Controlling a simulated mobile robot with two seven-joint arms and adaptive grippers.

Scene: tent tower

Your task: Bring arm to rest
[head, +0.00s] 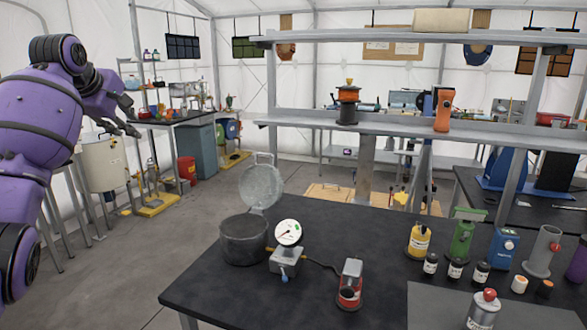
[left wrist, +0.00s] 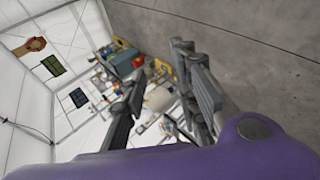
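My left arm comes in from the left edge in the head view, purple with dark bands, raised in the air. My left gripper (head: 131,118) is at its end, left of the black table and apart from everything on it. In the left wrist view the gripper (left wrist: 160,62) shows two dark fingers spread apart with nothing between them. My right arm and gripper are not in view.
A black table (head: 330,235) in front bears a metal pot (head: 244,239) with a raised lid, a gauge (head: 288,232), bottles and small devices. A metal shelf (head: 430,128) rises behind it. Grey floor (head: 130,262) left of the table is clear.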

